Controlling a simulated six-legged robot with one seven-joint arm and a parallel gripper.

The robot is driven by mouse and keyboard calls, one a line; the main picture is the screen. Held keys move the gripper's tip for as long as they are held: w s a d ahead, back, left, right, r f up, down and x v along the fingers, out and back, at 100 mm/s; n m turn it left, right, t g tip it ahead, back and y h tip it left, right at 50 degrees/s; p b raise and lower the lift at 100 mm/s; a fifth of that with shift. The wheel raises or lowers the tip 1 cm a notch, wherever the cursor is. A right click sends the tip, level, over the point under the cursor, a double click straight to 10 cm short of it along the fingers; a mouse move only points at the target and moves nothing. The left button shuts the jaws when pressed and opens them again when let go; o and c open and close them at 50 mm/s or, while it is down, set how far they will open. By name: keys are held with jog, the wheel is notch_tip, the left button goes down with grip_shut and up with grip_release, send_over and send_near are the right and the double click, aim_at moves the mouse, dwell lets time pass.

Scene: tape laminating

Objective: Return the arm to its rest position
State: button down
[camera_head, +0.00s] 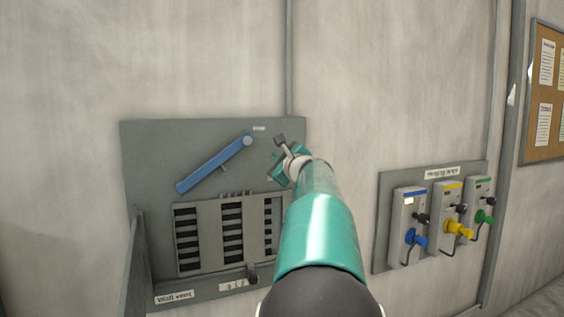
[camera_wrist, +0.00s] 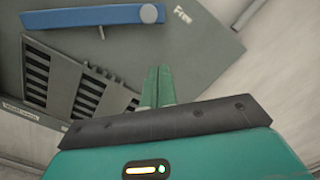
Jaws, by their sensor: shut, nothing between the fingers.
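My arm reaches up and forward from the bottom of the head view. My gripper (camera_head: 280,165) is at its end, in front of the right side of a grey wall panel. In the wrist view the two green fingers of my gripper (camera_wrist: 158,88) are together with nothing between them. A blue lever bar (camera_head: 213,163) lies slanted across the upper panel, left of my gripper. It also shows at the top left of the wrist view (camera_wrist: 85,17). I cannot tell the distance between my fingers and the panel.
The grey panel (camera_head: 150,145), labelled "Wall vent", carries slotted vents (camera_head: 190,240). A side plate juts out at its left. At right a second panel (camera_head: 385,215) holds blue, yellow and green handled units. A cork board (camera_head: 545,100) hangs far right. Bare wall lies above.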

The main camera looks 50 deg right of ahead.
jog(key=shift+f+v, duration=0.2)
jog(key=shift+v, duration=0.65)
jog(key=shift+s, duration=0.2)
